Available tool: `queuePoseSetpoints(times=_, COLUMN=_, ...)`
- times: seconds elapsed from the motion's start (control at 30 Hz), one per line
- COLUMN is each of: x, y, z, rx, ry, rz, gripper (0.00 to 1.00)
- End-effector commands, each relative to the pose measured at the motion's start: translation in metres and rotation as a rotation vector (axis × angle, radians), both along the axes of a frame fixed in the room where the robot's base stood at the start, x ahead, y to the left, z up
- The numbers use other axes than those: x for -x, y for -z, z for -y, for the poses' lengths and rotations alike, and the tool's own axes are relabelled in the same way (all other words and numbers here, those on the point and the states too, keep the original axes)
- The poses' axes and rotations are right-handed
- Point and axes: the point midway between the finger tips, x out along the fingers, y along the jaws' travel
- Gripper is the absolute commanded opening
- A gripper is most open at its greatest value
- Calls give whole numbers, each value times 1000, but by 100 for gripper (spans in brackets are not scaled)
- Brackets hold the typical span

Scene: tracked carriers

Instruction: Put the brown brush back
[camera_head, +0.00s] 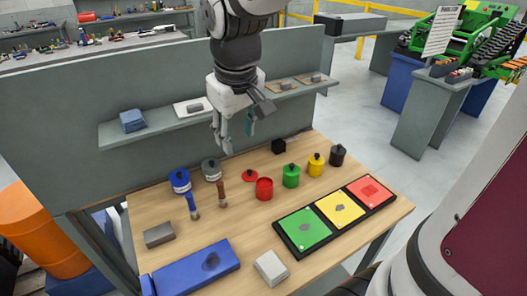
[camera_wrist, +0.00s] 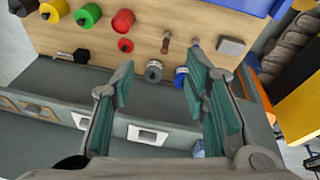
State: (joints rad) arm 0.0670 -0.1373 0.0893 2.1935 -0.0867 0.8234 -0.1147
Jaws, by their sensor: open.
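The brown brush (camera_head: 222,192) stands or leans on the wooden table beside a grey pot (camera_head: 211,169); I cannot tell which. It also shows in the wrist view (camera_wrist: 165,43), above the grey pot (camera_wrist: 153,72). A blue-handled brush (camera_head: 192,206) is to its left, by a blue pot (camera_head: 180,181). My gripper (camera_head: 236,134) is open and empty, above the table's back edge near the shelf. In the wrist view its green-padded fingers (camera_wrist: 158,62) are spread, with the grey pot between and beyond them. No brush is between the fingers.
A red pot (camera_head: 264,189) has its lid (camera_head: 250,176) beside it. Green (camera_head: 291,176), yellow (camera_head: 316,166) and black pots (camera_head: 338,155) stand to the right. A tray of coloured panels (camera_head: 335,214), a blue box (camera_head: 196,270) and grey blocks lie nearer. The shelf (camera_head: 165,133) runs behind my gripper.

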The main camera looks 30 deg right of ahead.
Motion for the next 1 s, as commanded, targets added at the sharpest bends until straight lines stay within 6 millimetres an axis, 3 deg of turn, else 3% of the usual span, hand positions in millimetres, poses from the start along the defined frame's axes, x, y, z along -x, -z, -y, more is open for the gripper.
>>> queuePoseSetpoints(times=0.03, x=18, y=-12, z=-1, rx=-6, ry=17, rz=31, gripper=42)
queuePoseSetpoints(times=0.2, x=75, y=-34, z=-2, rx=-45, ry=79, rz=109, gripper=42)
queuePoseSetpoints(times=0.43, x=134, y=-41, z=-4, rx=-107, ry=139, rz=191, gripper=42)
queuePoseSetpoints(times=0.63, x=153, y=-38, z=-6, rx=-133, ry=158, rz=217, gripper=42)
queuePoseSetpoints(times=1.0, x=154, y=-38, z=-6, rx=-134, ry=160, rz=217, gripper=42)
